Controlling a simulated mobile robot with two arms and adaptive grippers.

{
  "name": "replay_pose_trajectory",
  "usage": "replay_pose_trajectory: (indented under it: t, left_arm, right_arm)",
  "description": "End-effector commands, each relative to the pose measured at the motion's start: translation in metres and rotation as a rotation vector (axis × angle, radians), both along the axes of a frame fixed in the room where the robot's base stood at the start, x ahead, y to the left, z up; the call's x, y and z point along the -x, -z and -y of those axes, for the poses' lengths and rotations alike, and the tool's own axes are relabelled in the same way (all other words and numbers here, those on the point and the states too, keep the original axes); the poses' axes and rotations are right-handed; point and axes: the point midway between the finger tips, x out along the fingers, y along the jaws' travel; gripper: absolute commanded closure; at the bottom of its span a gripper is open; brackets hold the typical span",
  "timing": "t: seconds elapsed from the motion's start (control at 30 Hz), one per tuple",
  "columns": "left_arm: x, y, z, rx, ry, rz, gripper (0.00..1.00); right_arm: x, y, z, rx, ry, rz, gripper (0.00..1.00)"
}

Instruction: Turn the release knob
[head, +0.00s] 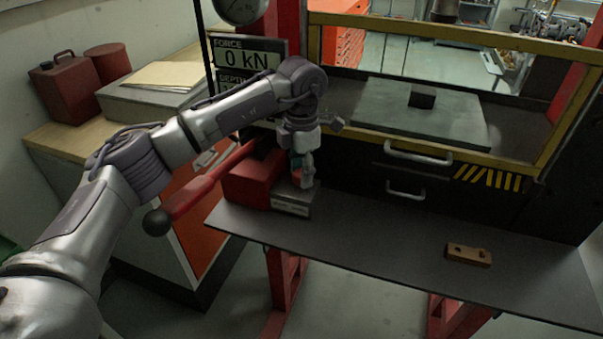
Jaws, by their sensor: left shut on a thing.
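My left arm reaches in from the left, and my left gripper (306,182) points down at the front right of the red pump (252,180). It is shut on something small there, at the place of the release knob. The knob itself is mostly hidden behind the fingers, so I cannot tell its angle. A grey block with a pale label (290,207) is at the pump's front, just below the fingertips. My right gripper is not in view.
The red pump lever (205,185) with a black ball end slants out to the left, below my forearm. A display (245,58) reads 0 kN. A brown block (468,255) lies on the grey shelf (400,250), whose middle is clear. A yellow-framed guard (450,158) stands behind.

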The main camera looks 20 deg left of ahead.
Motion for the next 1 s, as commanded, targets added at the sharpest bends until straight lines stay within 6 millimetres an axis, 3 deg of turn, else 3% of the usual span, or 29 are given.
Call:
replay_pose_trajectory:
  t: [0.27,0.3,0.43,0.77,1.0]
  left_arm:
    - [0.0,-0.001,0.0,0.001,-0.012,0.002,0.92]
    - [0.0,-0.001,0.0,0.001,-0.012,0.002,0.54]
    - [0.0,-0.001,0.0,0.0,-0.011,0.001,0.32]
    - [0.0,-0.002,0.0,0.0,-0.009,0.001,0.32]
    - [-0.001,-0.035,0.0,0.0,-0.009,0.004,0.32]
  right_arm:
    - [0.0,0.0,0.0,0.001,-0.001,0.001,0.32]
    - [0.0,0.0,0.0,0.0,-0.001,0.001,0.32]
    - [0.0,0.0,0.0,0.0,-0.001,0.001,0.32]
    - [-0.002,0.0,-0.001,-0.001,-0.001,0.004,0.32]
    - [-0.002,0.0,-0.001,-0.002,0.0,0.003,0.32]
